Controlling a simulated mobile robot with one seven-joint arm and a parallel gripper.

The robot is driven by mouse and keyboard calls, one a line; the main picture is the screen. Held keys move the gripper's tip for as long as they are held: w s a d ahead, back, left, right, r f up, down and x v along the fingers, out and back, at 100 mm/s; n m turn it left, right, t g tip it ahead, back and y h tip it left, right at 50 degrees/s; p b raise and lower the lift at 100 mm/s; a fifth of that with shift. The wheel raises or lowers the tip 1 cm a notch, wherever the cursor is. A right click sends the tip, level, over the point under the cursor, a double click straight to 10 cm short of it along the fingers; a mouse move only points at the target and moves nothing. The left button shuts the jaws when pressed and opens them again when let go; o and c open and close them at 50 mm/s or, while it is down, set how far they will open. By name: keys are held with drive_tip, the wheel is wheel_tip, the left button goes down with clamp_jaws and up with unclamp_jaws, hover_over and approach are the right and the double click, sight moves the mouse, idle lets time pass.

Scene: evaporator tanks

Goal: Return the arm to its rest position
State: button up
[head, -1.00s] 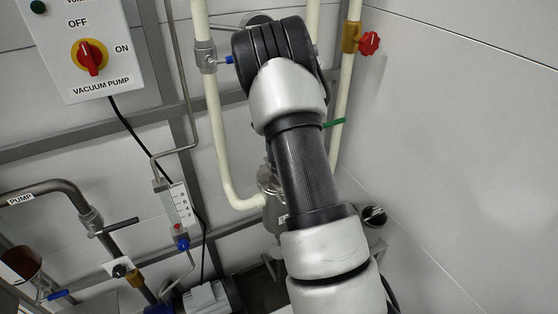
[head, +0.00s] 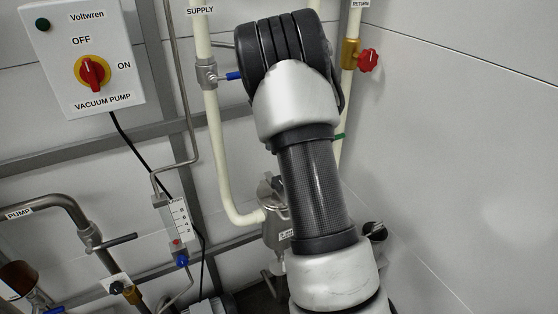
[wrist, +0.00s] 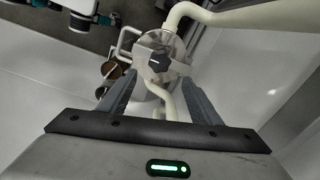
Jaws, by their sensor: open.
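My arm (head: 315,185) rises through the middle of the head view, with its black joint at the top. My gripper is hidden in the head view. In the wrist view my gripper (wrist: 158,88) is open, its two grey fingers apart with nothing held. Beyond the fingers is a round metal vessel lid with a black knob (wrist: 158,63); I cannot tell how far it is from the fingertips.
A vacuum pump switch box (head: 85,55) hangs at upper left, its red knob upright. A cream supply pipe (head: 215,140) with a blue-handled valve, a red valve handle (head: 368,60) and a flowmeter (head: 175,220) are near my arm. The white wall at right is clear.

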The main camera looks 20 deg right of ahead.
drive_tip(key=shift+r, duration=0.55)
drive_tip(key=s+a+r+n+t, duration=0.3)
drive_tip(key=s+a+r+n, duration=0.3)
drive_tip(key=s+a+r, duration=0.5)
drive_tip(key=s+a+r+n+t+p, duration=0.1)
drive_tip(key=s+a+r+n, duration=0.1)
drive_tip(key=s, duration=0.8)
drive_tip(key=s+a+r+n+t+p, duration=0.1)
drive_tip(key=s+a+r+n+p, duration=0.1)
drive_tip(key=s+n, duration=0.4)
drive_tip(key=s+a, duration=0.1)
drive_tip(key=s, duration=0.3)
drive_tip(key=shift+a+r+n+t, duration=0.2)
drive_tip(key=shift+a+n+t, duration=0.1)
drive_tip(key=shift+a+n, duration=0.1)
drive_tip(key=shift+d, duration=0.1)
